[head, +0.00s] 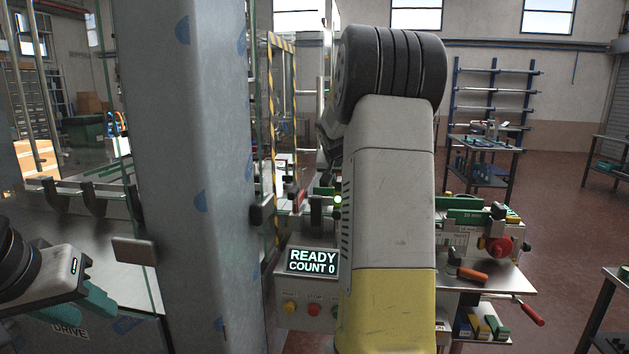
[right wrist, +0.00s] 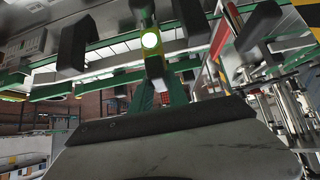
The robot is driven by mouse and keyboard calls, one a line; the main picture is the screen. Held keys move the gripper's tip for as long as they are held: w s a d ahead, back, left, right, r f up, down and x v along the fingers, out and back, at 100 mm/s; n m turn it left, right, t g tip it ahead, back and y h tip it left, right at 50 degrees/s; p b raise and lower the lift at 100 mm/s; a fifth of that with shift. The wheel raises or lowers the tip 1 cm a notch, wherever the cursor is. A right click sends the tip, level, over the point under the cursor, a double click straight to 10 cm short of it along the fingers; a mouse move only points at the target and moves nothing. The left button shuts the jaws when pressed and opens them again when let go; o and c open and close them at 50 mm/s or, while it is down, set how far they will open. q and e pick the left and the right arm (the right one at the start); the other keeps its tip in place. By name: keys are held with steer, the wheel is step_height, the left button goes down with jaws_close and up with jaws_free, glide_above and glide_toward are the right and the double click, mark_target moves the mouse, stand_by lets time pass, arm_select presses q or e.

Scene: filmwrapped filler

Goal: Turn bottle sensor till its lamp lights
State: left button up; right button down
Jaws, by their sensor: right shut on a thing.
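The bottle sensor (right wrist: 152,62) is a small dark part at the top centre of the right wrist view. In the head view my right arm hides this gripper. My left gripper (head: 100,290) is at the lower left of the head view. Its teal fingers are apart with nothing between them.
A display (head: 313,262) reads READY, COUNT 0, above a yellow button (head: 290,307) and a red button (head: 314,309). A wide grey post (head: 195,170) stands between my arms. A red knob (head: 502,246) and an orange handle (head: 473,275) sit at the right. Green rails cross the right wrist view.

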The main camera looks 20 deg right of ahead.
steer(key=c, duration=1.3)
jaws_free()
steer(key=v, duration=0.7)
steer(key=shift+s+a+r, duration=0.15)
steer(key=shift+s+r, duration=0.05)
steer(key=shift+s, duration=0.05)
steer(key=shift+s+a, duration=0.1)
steer(key=s+a+f+n+y, duration=0.2)
steer(key=s+a, duration=0.6)
steer(key=s, duration=0.2)
steer(key=s+a+f+n+g+y, duration=0.1)
steer(key=s+a+f+n+y, duration=0.1)
steer(key=s+a, duration=0.6)
steer(key=s+a+f+n+y, duration=0.3)
steer(key=s+a, duration=0.5)
steer(key=s, duration=0.4)
steer(key=shift+s+a, duration=0.2)
steer(key=shift+a, duration=0.1)
